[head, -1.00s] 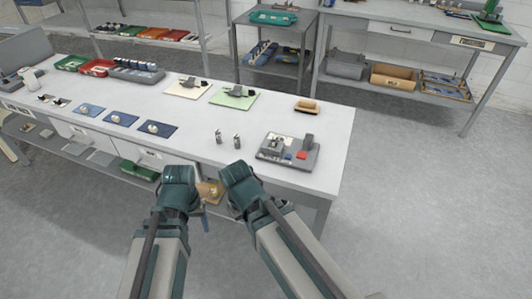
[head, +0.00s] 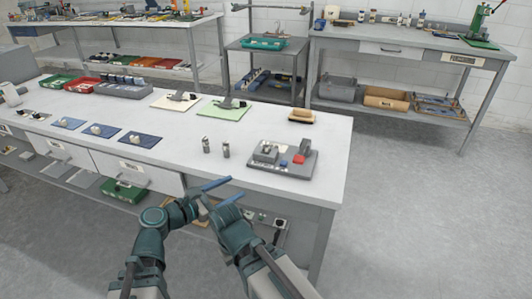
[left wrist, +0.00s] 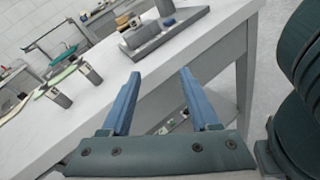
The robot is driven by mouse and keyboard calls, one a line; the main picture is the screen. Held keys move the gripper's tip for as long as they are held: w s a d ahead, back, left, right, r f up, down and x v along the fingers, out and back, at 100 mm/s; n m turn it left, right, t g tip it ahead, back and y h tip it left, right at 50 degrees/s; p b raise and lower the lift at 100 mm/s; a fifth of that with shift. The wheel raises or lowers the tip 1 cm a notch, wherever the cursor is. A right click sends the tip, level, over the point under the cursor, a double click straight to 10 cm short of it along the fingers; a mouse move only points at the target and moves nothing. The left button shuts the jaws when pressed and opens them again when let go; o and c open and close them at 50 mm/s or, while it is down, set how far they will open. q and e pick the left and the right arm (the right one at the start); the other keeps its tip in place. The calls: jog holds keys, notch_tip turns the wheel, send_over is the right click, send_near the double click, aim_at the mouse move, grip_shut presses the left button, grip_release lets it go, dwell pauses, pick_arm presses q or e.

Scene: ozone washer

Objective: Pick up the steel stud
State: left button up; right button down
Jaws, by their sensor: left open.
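Two small upright metal cylinders, a left one (head: 206,146) and a right one (head: 226,150), stand a little apart on the white table; either could be the steel stud, and I cannot tell which. Both also show at the left of the left wrist view, as a nearer cylinder (left wrist: 57,97) and a farther one (left wrist: 90,74). My left gripper (head: 238,187) is open at the table's front edge, below and apart from the cylinders. Its blue fingers (left wrist: 158,75) are spread with nothing between them. My right arm (head: 236,236) is beside it; its fingers cannot be made out.
A grey fixture (head: 283,158) with a red part stands right of the cylinders. Blue mats (head: 137,140) with small pieces lie to the left. Green (head: 222,109) and cream (head: 174,101) boards and a brown-topped block (head: 302,116) are farther back. The table around the cylinders is clear.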

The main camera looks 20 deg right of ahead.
pick_arm(q)
notch_tip(320, 180, up, 4)
jog(key=n+t+h, duration=0.1)
jog(key=n+t, duration=0.1)
jog(key=n, duration=0.3)
send_near(264, 149)
jog(key=d, duration=0.1)
jog(key=w+d, duration=0.1)
jog(key=d, duration=0.1)
jog(key=shift+w+d+f+m, duration=0.15)
jog(key=shift+w+f+m, duration=0.1)
jog(key=shift+f+m, duration=0.1)
jog(key=shift+w+d+r, duration=0.15)
jog(key=shift+w+d, duration=0.1)
jog(key=shift+w, duration=0.05)
jog(key=x, duration=0.4)
jog(key=shift+w+d+r+p, duration=0.1)
jog(key=shift+w+r+p, duration=0.1)
jog(key=shift+w+p, duration=0.15)
jog(key=shift+c, duration=0.2)
grip_shut()
